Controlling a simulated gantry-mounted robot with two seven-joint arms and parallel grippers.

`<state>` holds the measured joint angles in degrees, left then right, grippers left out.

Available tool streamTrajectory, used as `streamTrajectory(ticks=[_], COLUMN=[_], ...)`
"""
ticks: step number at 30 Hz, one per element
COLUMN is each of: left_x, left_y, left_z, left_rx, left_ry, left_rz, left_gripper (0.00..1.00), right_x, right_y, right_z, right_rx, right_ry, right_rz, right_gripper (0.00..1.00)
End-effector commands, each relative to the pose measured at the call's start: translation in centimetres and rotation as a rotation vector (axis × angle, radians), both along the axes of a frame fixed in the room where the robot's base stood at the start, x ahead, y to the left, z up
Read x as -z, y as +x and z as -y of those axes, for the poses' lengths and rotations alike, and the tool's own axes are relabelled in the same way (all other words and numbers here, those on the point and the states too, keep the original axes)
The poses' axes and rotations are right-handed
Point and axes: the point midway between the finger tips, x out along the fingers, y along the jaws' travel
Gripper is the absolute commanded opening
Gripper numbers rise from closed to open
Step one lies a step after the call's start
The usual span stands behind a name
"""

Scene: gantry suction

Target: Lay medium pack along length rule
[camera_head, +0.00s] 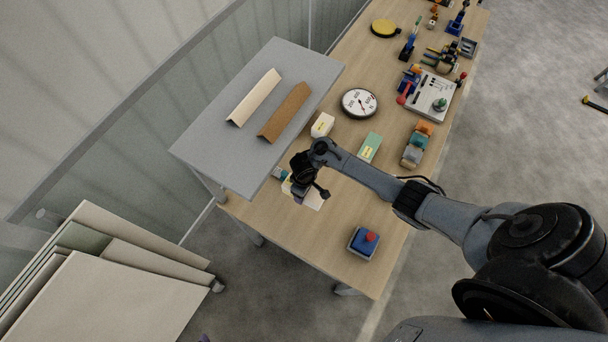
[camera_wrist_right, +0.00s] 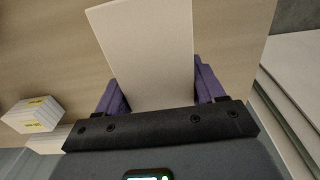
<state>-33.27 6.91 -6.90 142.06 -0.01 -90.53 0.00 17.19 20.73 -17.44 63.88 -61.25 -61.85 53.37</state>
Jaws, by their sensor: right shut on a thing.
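My right gripper (camera_head: 304,186) is over the near left part of the wooden table. In the right wrist view its purple fingers (camera_wrist_right: 160,92) are shut on a pale flat-faced pack (camera_wrist_right: 148,45), one at each side. The pale pack (camera_head: 313,198) shows only partly beneath the gripper in the head view. Whether it touches the table is unclear. A white box with a yellow label (camera_head: 322,125) and a green pack with a yellow label (camera_head: 369,148) stand farther along the table. I cannot make out a length rule for certain. My left gripper is not in view.
A raised grey shelf (camera_head: 218,150) carries a cream angled strip (camera_head: 255,97) and a brown one (camera_head: 285,112), close left of the gripper.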

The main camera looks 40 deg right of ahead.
Motion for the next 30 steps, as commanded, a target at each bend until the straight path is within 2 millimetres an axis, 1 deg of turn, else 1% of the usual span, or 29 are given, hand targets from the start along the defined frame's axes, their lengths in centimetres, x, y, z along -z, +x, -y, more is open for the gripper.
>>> streamTrajectory(ticks=[1,3,12,19,30], left_x=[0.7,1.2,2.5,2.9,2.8], left_y=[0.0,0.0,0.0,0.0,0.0], left_z=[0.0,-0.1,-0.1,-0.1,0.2], left_rx=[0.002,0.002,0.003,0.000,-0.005], left_ry=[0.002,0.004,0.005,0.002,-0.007], left_rz=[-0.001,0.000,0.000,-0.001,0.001], left_gripper=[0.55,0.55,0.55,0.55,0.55], right_x=[0.8,1.4,3.3,3.9,3.9], right_y=[0.1,0.1,0.1,0.1,0.1], right_z=[0.0,0.0,0.0,0.0,0.0], right_rx=[0.000,0.002,0.001,0.001,0.001], right_ry=[-0.001,-0.001,0.001,0.001,0.001], right_rz=[0.001,0.001,0.003,0.002,0.002], right_gripper=[0.23,0.23,0.23,0.23,0.23])
